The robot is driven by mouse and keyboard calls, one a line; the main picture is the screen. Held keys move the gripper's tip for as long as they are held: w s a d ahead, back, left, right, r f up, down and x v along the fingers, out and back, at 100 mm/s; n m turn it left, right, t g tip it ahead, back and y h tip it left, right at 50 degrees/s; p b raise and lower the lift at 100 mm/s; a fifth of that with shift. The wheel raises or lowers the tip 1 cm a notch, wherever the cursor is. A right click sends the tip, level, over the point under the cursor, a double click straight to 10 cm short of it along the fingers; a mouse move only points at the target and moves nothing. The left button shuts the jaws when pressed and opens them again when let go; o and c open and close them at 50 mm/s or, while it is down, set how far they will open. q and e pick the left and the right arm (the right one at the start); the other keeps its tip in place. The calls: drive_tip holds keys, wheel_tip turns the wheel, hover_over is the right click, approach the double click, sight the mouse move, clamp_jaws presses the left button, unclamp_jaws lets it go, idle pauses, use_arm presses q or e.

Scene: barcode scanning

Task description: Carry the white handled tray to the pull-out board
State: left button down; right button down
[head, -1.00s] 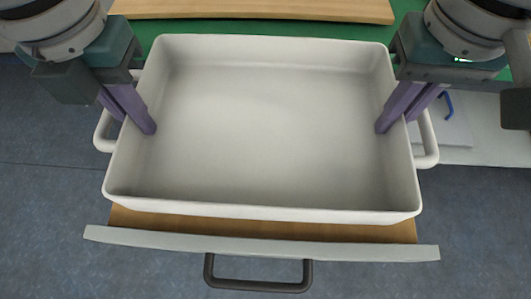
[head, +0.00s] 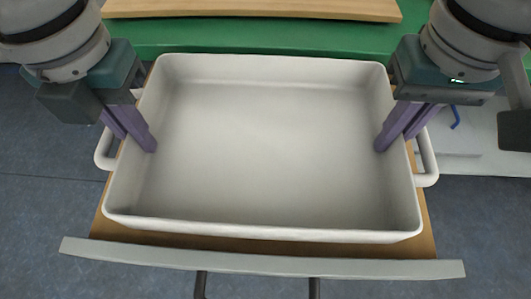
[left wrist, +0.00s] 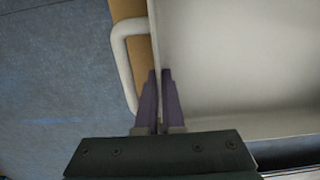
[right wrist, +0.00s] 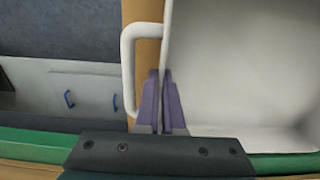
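The white handled tray (head: 262,140) is empty and level, over the wooden pull-out board (head: 427,222). I cannot tell whether it rests on the board or hangs just above it. My left gripper (head: 143,146) is shut on the tray's left wall, one finger inside and one outside, by the left handle (left wrist: 124,60). My right gripper (head: 390,144) is shut on the right wall in the same way, by the right handle (right wrist: 129,65). The left wrist view shows the left fingers (left wrist: 159,75) on the wall; the right wrist view shows the right fingers (right wrist: 160,75) likewise.
The board has a pale front edge (head: 260,262) with a dark pull handle (head: 314,287) below. A green surface (head: 270,38) with a wooden plank (head: 250,9) lies behind the tray. A pale panel with blue hooks (right wrist: 70,98) is at the right. Blue floor is open at the left.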

use_arm(q)
drive_tip(key=shift+f+b, duration=0.35)
drive_tip(key=shift+f, duration=0.3)
use_arm(e)
drive_tip(key=shift+f, duration=0.65)
use_arm(q)
drive_tip(key=c, duration=1.4)
unclamp_jaws()
drive_tip(key=shift+r, duration=0.25)
use_arm(e)
drive_tip(key=c, duration=1.4)
unclamp_jaws()
drive_tip(key=shift+r, duration=0.2)
use_arm(q)
drive_tip(key=o, duration=0.4)
drive_tip(key=shift+c, duration=0.2)
use_arm(e)
drive_tip(key=o, duration=0.4)
drive_tip(key=shift+c, duration=0.2)
use_arm(q)
wheel_tip(320, 180, up, 11)
drive_tip(key=shift+r, duration=0.45)
use_arm(e)
drive_tip(key=shift+r, duration=0.2)
wheel_tip(320, 180, up, 12)
drive_tip(key=shift+f, duration=0.2)
use_arm(q)
drive_tip(key=shift+r, duration=0.1)
